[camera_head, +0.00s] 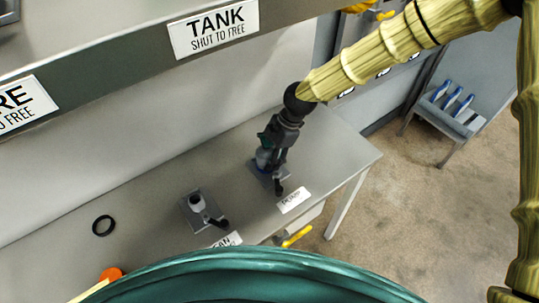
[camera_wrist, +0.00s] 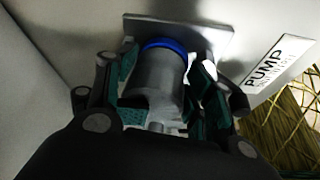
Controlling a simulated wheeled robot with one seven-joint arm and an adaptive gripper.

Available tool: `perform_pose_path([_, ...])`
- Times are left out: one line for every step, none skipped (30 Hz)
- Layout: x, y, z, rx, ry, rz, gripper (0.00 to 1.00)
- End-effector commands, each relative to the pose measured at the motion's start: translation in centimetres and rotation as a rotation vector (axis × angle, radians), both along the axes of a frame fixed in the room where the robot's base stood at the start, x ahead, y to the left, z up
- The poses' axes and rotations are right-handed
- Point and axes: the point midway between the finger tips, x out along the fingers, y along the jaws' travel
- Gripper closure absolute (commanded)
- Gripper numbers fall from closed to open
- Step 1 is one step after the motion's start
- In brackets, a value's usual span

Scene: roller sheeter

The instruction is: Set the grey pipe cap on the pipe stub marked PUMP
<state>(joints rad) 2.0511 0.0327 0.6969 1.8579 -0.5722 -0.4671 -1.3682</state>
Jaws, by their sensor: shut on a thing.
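My gripper (camera_head: 268,163) reaches down to the bench at the PUMP label (camera_head: 293,200). In the wrist view, my gripper (camera_wrist: 163,72) has its green-padded fingers on both sides of the grey pipe cap (camera_wrist: 158,88) and is shut on it. A blue band (camera_wrist: 166,44) shows at the cap's far end, right against a square base plate (camera_wrist: 200,28). The PUMP label (camera_wrist: 278,66) lies beside that plate. The pipe stub itself is hidden by the cap and fingers; I cannot tell whether the cap is fully seated.
A second stub on a plate (camera_head: 198,204) stands left of my gripper, with a partly hidden label. A black ring (camera_head: 103,225) lies farther left on the bench (camera_head: 150,190). An overhead beam carries a TANK sign (camera_head: 214,27). A stand with blue-handled tools (camera_head: 452,99) is at the right.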

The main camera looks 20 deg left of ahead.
Motion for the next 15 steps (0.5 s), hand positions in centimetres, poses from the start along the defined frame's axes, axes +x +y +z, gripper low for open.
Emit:
perform_pose_path([0.00, 0.01, -0.09, 0.000, 0.000, 0.000, 0.72])
perform_pose_path([0.01, 0.00, -0.13, 0.000, 0.000, 0.000, 0.72])
perform_pose_path([0.00, 0.01, -0.17, 0.000, 0.000, 0.000, 0.72])
perform_pose_path([0.00, 0.01, -0.20, 0.000, 0.000, 0.000, 0.72])
perform_pose_path([0.00, 0.00, -0.25, 0.000, 0.000, 0.000, 0.72])
perform_pose_path([0.00, 0.01, -0.20, 0.000, 0.000, 0.000, 0.42])
perform_pose_path([0.01, 0.01, -0.19, 0.000, 0.000, 0.000, 0.37])
perform_pose_path([0.00, 0.01, -0.20, 0.000, 0.000, 0.000, 0.31])
perform_pose_path([0.00, 0.00, -0.21, 0.000, 0.000, 0.000, 0.24])
perform_pose_path([0.00, 0.00, -0.21, 0.000, 0.000, 0.000, 0.19])
perform_pose_path([0.00, 0.00, -0.21, 0.000, 0.000, 0.000, 0.13])
perform_pose_path([0.00, 0.00, -0.22, 0.000, 0.000, 0.000, 0.09])
perform_pose_path([0.00, 0.00, -0.22, 0.000, 0.000, 0.000, 0.09])
perform_pose_path([0.00, 0.00, -0.22, 0.000, 0.000, 0.000, 0.09])
perform_pose_path([-0.01, 0.00, -0.23, 0.000, 0.000, 0.000, 0.09])
